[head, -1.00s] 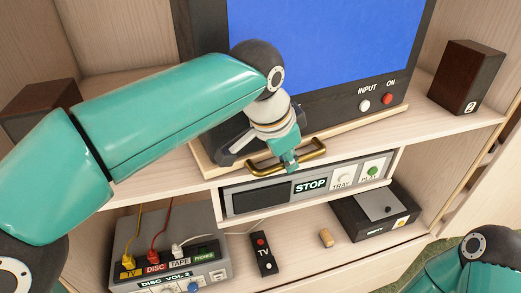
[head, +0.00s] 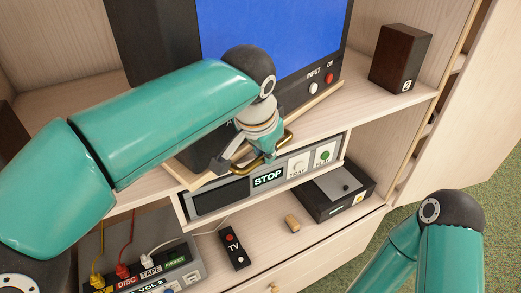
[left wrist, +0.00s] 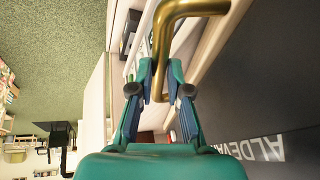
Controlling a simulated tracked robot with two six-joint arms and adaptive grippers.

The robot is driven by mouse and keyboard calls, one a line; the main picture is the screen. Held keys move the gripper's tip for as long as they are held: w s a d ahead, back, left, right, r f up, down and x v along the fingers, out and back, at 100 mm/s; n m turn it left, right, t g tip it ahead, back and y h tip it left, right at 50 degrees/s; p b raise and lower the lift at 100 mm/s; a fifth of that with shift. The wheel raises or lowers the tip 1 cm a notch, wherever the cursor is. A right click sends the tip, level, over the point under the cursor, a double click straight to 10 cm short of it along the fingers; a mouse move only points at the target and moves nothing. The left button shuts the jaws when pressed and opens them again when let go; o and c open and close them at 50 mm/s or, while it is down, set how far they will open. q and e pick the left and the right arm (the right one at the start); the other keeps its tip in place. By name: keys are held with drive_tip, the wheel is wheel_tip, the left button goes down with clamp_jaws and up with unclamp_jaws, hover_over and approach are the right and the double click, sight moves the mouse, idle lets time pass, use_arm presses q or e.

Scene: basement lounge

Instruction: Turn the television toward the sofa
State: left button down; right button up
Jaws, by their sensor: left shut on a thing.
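The television (head: 270,40) has a blue screen and dark casing, and stands on a pale wooden board (head: 315,101) on the cabinet shelf. The board lies at an angle to the shelf edge, its near left corner at the front. A brass handle (head: 287,139) is on the board's front. My left gripper (head: 266,155) is shut on this handle. In the left wrist view the fingers (left wrist: 160,72) close around one leg of the brass handle (left wrist: 160,40). My left arm hides the television's lower left. My right arm shows at lower right, its gripper out of view. No sofa is in view.
A dark speaker (head: 399,58) stands right of the television. Green carpet (head: 480,215) is clear at the right.

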use_arm(q)
drive_tip(key=c, duration=1.1)
unclamp_jaws()
drive_tip(key=shift+d, duration=0.4)
drive_tip(key=shift+c, duration=0.2)
drive_tip(key=shift+a, duration=0.15)
drive_tip(key=shift+r, duration=0.15)
drive_tip(key=v, duration=1.1)
drive_tip(key=shift+s+r, duration=0.15)
drive_tip(key=shift+r, duration=0.1)
drive_tip(key=shift+a, duration=0.2)
